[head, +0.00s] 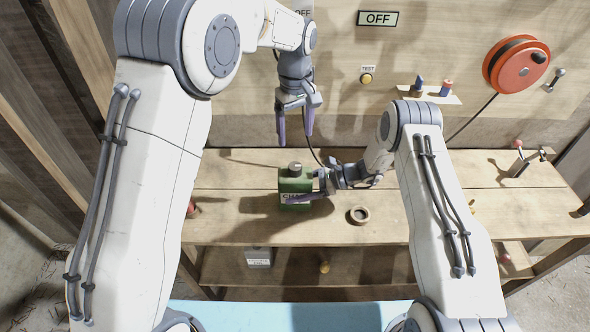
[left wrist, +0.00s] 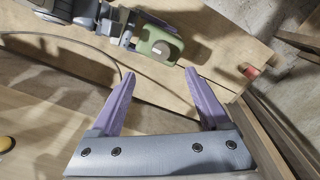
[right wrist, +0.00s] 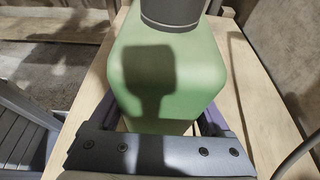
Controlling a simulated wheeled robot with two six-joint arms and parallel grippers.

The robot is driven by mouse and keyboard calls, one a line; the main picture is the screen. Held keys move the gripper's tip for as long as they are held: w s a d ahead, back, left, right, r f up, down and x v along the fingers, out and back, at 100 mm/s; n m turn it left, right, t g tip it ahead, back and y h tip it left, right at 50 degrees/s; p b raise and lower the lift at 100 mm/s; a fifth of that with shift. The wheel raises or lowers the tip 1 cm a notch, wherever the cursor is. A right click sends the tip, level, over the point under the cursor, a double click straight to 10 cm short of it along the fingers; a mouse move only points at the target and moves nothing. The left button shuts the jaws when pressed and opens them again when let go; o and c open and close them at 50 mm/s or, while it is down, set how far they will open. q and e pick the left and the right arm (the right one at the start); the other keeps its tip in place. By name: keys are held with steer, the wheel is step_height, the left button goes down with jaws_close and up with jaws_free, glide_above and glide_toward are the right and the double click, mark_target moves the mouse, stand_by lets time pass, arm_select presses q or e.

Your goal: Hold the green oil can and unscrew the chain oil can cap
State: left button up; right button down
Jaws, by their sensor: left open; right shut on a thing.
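The green oil can (head: 290,186) stands upright on the wooden bench, with its grey cap (head: 295,168) on top. In the right wrist view the can's green body (right wrist: 170,75) fills the middle, with the dark cap (right wrist: 172,12) at the top edge. My right gripper (head: 318,190) is shut on the can's body from the right side. My left gripper (head: 295,138) is open and empty, pointing down above the can. In the left wrist view the can (left wrist: 172,35) and its round cap (left wrist: 161,48) lie beyond the open fingers (left wrist: 158,80).
A small dark round ring or dish (head: 359,215) sits on the bench right of the can. A red object (head: 192,208) is near the bench's left end. A red reel (head: 516,64) and a small shelf (head: 430,95) are on the back wall. The bench between is clear.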

mark_target(296, 165)
arm_select(q)
step_height(296, 165, down, 4)
steer(key=m, duration=0.6)
steer(key=shift+s+r, duration=0.1)
steer(key=shift+f, duration=3.95)
steer(key=m, duration=1)
steer(key=shift+m, duration=1.1)
